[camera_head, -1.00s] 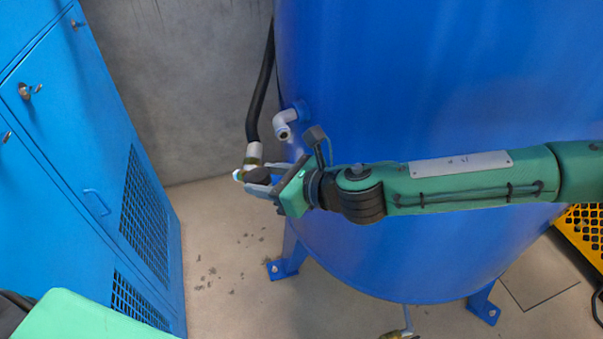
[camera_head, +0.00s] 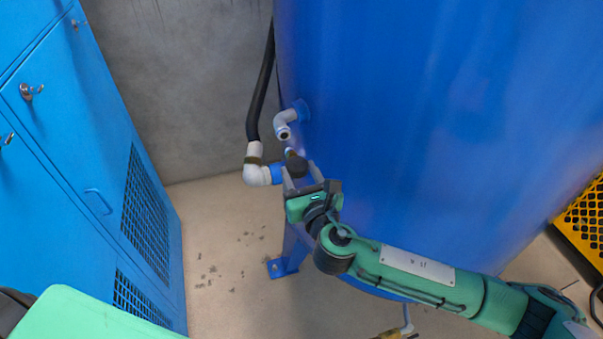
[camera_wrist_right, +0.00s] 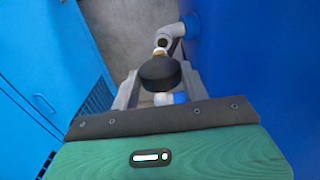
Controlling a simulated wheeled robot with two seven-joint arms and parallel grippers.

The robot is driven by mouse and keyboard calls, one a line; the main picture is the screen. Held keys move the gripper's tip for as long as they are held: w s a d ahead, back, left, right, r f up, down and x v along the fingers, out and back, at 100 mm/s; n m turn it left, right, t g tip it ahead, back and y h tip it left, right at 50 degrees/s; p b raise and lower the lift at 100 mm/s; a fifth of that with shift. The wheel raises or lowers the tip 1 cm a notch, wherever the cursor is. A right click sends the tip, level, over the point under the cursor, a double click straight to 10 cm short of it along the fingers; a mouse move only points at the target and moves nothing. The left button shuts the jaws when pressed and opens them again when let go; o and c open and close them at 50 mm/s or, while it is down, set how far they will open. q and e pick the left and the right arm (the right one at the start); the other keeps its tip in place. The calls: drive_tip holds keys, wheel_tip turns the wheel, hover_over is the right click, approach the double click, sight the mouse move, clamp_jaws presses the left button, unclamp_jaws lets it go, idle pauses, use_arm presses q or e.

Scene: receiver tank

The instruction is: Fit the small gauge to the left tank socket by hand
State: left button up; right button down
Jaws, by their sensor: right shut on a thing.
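The small gauge (camera_head: 297,167) is a dark round body with a short pale stem. My right gripper (camera_head: 299,174) is shut on it, and the gauge also shows between the fingers in the right wrist view (camera_wrist_right: 160,73). Its stem points up toward the white elbow socket (camera_head: 285,119) on the tank's left side. In the head view a small gap shows between stem and elbow mouth. In the right wrist view the stem overlaps the elbow (camera_wrist_right: 174,30), so I cannot tell contact there. My left gripper is not in view.
A black hose (camera_head: 262,90) ends in a white lower elbow (camera_head: 256,172) just left of my right gripper. The blue tank (camera_head: 430,110) fills the right side. Blue cabinets (camera_head: 90,150) stand at the left. Bare floor (camera_head: 225,240) lies between.

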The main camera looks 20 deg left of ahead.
sight(294, 160)
drive_tip(key=shift+w+f, duration=0.1)
drive_tip(key=shift+f, duration=0.05)
drive_tip(key=shift+w+a+f+b, duration=0.1)
drive_tip(key=shift+w+a+b, duration=0.2)
drive_tip(key=shift+w, duration=0.15)
drive_tip(key=shift+b+x, duration=0.35)
drive_tip(key=shift+x, duration=1.6)
drive_tip(key=n, duration=0.5)
drive_tip(key=shift+r+n, duration=0.25)
drive_tip(key=shift+n, duration=0.15)
drive_tip(key=n, duration=0.5)
drive_tip(key=shift+n, duration=0.3)
drive_tip(key=n, duration=0.5)
drive_tip(key=shift+n, duration=0.3)
drive_tip(key=n, duration=0.6)
drive_tip(key=shift+a+f, duration=0.1)
drive_tip(key=shift+f+n, duration=0.1)
drive_tip(key=shift+n, duration=0.3)
